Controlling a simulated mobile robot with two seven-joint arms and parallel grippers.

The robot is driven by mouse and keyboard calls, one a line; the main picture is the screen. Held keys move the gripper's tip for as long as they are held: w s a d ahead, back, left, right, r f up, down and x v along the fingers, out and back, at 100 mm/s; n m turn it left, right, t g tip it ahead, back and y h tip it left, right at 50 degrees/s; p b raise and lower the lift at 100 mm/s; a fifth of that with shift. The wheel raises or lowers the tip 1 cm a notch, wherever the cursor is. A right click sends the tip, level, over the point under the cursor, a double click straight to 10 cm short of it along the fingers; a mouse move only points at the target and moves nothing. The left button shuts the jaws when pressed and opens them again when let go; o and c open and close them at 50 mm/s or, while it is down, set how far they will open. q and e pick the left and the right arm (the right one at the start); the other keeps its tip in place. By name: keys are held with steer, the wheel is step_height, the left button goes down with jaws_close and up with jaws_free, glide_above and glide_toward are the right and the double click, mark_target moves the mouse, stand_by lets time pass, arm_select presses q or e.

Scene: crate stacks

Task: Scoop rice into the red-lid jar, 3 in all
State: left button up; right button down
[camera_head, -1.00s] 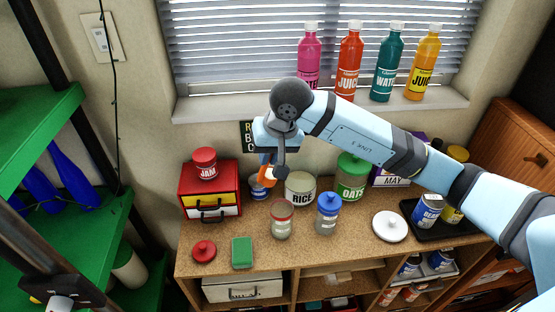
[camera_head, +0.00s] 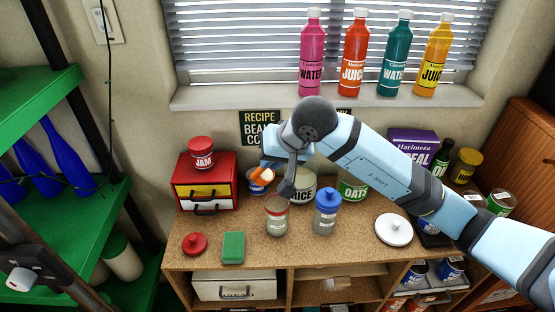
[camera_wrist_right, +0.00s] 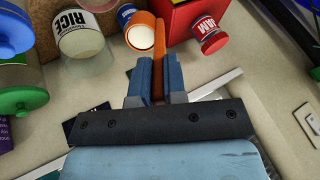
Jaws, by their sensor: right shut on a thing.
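The red-lid jar (camera_head: 277,217) is a clear jar with a red rim, standing on the wooden counter. A red lid (camera_head: 194,244) lies on the counter to its left. The open rice canister (camera_head: 302,190) stands behind the jar, partly hidden by my right arm. My right gripper (camera_head: 267,163) is shut on an orange scoop (camera_head: 259,174), held behind and left of the jar. In the right wrist view the fingers (camera_wrist_right: 156,68) clamp the orange handle. The scoop's cup (camera_wrist_right: 141,37) shows white inside; I cannot tell whether that is rice. My left gripper is not in view.
A blue-lid jar (camera_head: 327,213) stands right of the red-lid jar, and a white lid (camera_head: 394,231) lies farther right. A green sponge (camera_head: 233,247) lies at the front left. A red drawer box (camera_head: 206,184) carries a jam jar (camera_head: 201,153). A small blue can (camera_head: 255,187) stands behind the scoop.

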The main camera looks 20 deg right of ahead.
steer(key=shift+d+r, duration=0.15)
steer(key=shift+r+p, duration=0.15)
steer(key=shift+p, duration=0.5)
steer(key=shift+w+a+r+g+h+p, duration=0.1)
steer(key=shift+a+r+g+h+p, duration=0.15)
steer(key=shift+g+h+p, duration=0.45)
steer(key=g+p, duration=0.1)
steer(key=p, duration=0.2)
steer(key=shift+d+r+g+h, duration=0.15)
steer(key=shift+r+g+h, duration=0.25)
steer(key=shift+r+g+h+p, duration=0.25)
steer(key=shift+g+h+p, duration=0.35)
steer(key=shift+g+p, duration=0.25)
steer(key=shift+f+g+h+p, duration=0.1)
steer(key=shift+g+h+p, duration=0.2)
steer(key=shift+g+h, duration=0.15)
steer(key=shift+f, duration=0.1)
steer(key=shift+s, duration=0.2)
